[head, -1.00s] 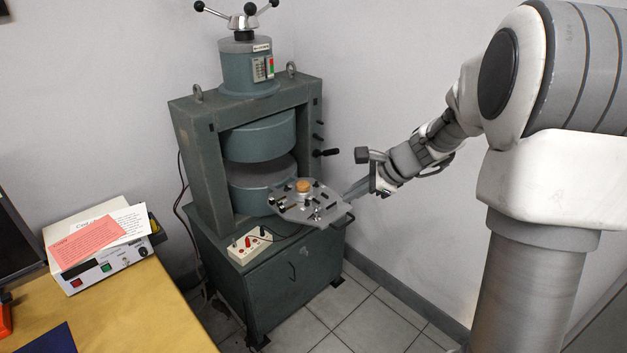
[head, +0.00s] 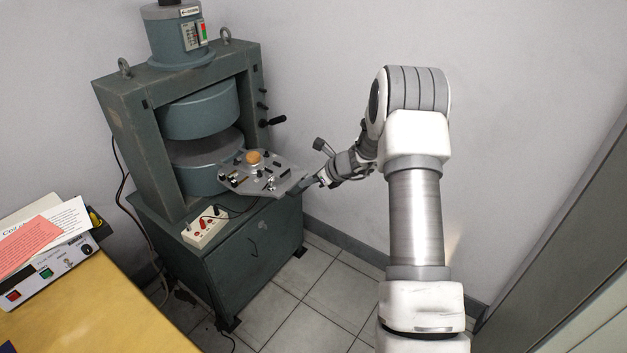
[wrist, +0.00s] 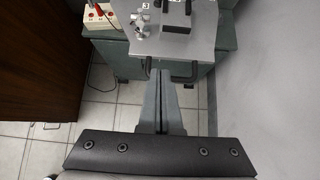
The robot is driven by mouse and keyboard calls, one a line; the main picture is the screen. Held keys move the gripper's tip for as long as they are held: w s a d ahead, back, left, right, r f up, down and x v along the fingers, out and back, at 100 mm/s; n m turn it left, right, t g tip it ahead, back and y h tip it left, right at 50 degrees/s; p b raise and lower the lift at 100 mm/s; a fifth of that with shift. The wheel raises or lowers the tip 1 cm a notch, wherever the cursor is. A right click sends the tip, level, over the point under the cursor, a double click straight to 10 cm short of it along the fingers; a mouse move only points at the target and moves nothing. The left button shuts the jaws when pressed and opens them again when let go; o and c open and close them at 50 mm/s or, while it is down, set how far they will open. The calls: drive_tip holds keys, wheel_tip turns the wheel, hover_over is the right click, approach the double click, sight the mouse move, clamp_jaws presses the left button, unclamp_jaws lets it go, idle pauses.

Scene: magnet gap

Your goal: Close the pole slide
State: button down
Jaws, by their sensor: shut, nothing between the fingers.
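The pole slide (head: 286,181) is a flat grey metal plate carrying a copper-coloured disc (head: 254,157) and several small fittings. It sticks out toward the front right from the gap between two round green magnet poles (head: 199,112). In the wrist view the plate (wrist: 200,38) is at the top, with a dark bar handle (wrist: 183,78) along its near edge. My gripper (wrist: 161,88) is shut and empty. Its fingertips appear at or just below the handle; I cannot tell whether they touch. In the head view my gripper (head: 301,186) is beside the plate's outer edge.
The magnet frame (head: 125,115) stands on a green cabinet (head: 253,255). A white box with red terminals (head: 205,228) sits on the cabinet's front. A wooden desk (head: 90,305) with a white instrument (head: 48,268) is at left. Walls are close behind and right; tiled floor is clear in front.

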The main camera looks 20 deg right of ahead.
sight(299, 193)
drive_tip(key=x, duration=0.4)
drive_tip(key=shift+f, duration=0.1)
drive_tip(key=shift+w+a, duration=0.8)
drive_tip(key=shift+w, duration=0.2)
drive_tip(key=shift+w+a, duration=0.3)
drive_tip(key=shift+w, duration=0.15)
drive_tip(key=shift+w+r, duration=0.1)
drive_tip(key=shift+r, duration=0.1)
drive_tip(key=shift+a, duration=0.1)
